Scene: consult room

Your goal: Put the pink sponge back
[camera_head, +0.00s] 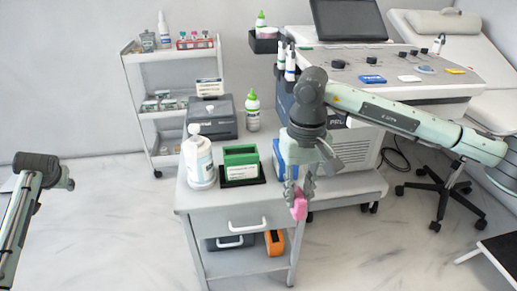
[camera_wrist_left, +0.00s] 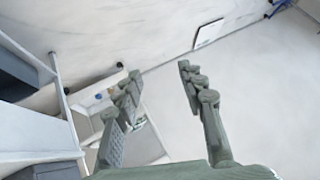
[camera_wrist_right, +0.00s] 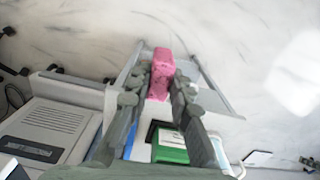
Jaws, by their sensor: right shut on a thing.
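The pink sponge (camera_head: 299,206) is in my right gripper (camera_head: 300,190), which is shut on it and holds it near the front edge of the grey cart (camera_head: 236,200). In the right wrist view the pink sponge (camera_wrist_right: 161,72) sits between the fingertips of my right gripper (camera_wrist_right: 160,85). My left gripper (camera_wrist_left: 155,80) is open and empty in the left wrist view, with its fingers apart over the floor. In the head view only part of my left arm shows at the left edge.
On the cart stand a white pump bottle (camera_head: 200,163), a green box (camera_head: 241,160) on a black base, a green-capped bottle (camera_head: 253,112) and a dark grey device (camera_head: 212,118). A blue box (camera_head: 281,160) is partly hidden behind my right gripper. An orange item (camera_head: 274,243) lies on the lower shelf.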

